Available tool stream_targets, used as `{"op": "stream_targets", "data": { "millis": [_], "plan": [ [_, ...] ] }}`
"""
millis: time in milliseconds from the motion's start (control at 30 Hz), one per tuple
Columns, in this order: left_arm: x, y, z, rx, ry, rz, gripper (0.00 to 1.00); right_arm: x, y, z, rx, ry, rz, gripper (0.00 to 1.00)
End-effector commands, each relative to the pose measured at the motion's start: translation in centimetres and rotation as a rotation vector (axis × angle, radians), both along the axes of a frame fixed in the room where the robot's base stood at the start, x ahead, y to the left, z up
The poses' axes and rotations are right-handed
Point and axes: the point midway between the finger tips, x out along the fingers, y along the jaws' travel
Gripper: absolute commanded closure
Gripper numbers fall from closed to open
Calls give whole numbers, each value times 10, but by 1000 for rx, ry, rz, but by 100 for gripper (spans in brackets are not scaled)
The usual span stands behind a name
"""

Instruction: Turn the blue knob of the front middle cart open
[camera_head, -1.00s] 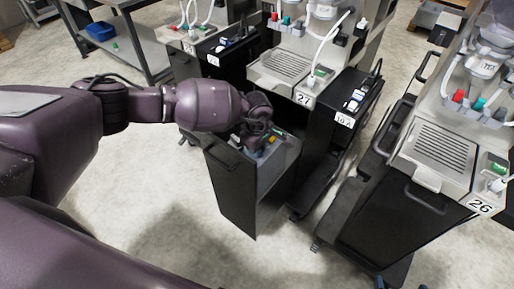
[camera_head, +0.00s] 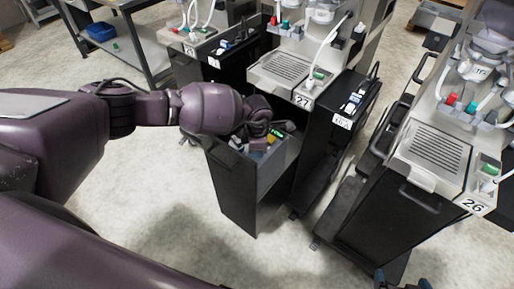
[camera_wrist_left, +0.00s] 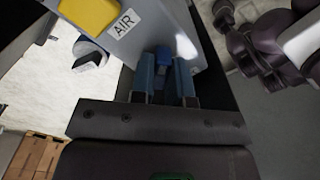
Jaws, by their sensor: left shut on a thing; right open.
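My right gripper (camera_head: 402,281) is open and empty at the bottom edge of the head view.
Station 27 (camera_head: 285,66) stands behind the cart, with another black cart (camera_head: 335,140) to its right. Station 26 (camera_head: 438,150) stands at the right. A shelf with a blue bin (camera_head: 101,31) is at the back left. The floor in front is clear.

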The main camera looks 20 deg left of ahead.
Motion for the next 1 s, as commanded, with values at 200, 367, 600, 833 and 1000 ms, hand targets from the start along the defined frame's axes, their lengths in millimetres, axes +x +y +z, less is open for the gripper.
{"op": "stream_targets", "data": {
  "millis": [200,367,600,833,1000],
  "plan": [
    [0,0,2,1,0,207,100,5,1,15,0,-15,2,0],
    [0,1,2,2,0,359,100,5,0,22,1,-17,1,0],
    [0,0,2,1,-1,575,100,0,-1,28,0,-7,-2,0],
    [0,1,1,1,0,738,100,-4,-1,32,0,1,-5,0],
    [0,0,1,1,0,818,100,-2,-1,36,0,-2,-4,0]
  ]
}}
